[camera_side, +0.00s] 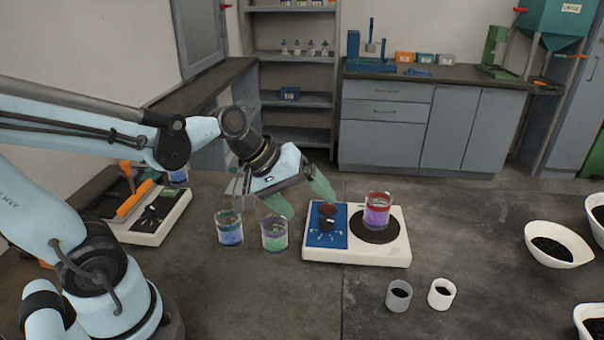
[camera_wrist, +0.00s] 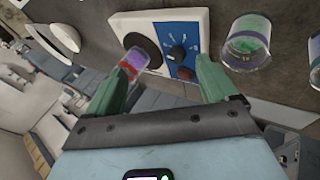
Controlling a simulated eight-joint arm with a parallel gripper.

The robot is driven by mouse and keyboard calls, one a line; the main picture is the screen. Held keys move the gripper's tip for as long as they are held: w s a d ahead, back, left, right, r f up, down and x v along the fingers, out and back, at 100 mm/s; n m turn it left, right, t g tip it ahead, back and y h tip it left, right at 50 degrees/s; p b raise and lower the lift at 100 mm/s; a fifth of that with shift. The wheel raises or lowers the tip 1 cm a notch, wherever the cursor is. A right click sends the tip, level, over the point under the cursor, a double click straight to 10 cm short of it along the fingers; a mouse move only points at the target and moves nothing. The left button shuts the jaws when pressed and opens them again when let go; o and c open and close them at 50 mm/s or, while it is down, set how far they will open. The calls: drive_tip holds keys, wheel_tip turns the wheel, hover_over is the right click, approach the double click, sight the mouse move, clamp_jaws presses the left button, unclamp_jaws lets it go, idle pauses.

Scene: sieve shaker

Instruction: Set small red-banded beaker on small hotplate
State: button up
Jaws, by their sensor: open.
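The red-banded beaker (camera_side: 377,212), with purple contents, stands upright on the round black plate of the small hotplate (camera_side: 396,256). The hotplate is white with a blue control panel. My gripper (camera_side: 303,198) has green fingers, open and empty, left of the beaker and above the hotplate's left side. In the wrist view my gripper (camera_wrist: 169,60) shows its fingers apart, with the hotplate (camera_wrist: 197,18) beyond them. There the beaker (camera_wrist: 112,75) lies at the left finger and is partly covered by it; I cannot tell whether they touch.
A green-filled beaker (camera_side: 274,234) and a blue-filled beaker (camera_side: 229,228) stand left of the hotplate. A white device with an orange part (camera_side: 150,228) is further left. Two small cups (camera_side: 399,295) stand in front; white bowls (camera_side: 557,246) are at right. Bench between hotplate and bowls is clear.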

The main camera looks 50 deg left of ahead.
drive_tip(key=s+m+y, duration=0.1)
drive_tip(key=m, duration=0.2)
drive_tip(key=s+a+m+y, duration=0.1)
drive_tip(key=s+m, duration=0.2)
drive_tip(key=m, duration=0.2)
drive_tip(key=shift+s+a+r+m+t+y, duration=0.15)
drive_tip(key=shift+a+r+m+t+y, duration=0.15)
drive_tip(key=shift+a+r+y, duration=0.1)
drive_tip(key=shift+c, duration=0.3)
idle(0.3)
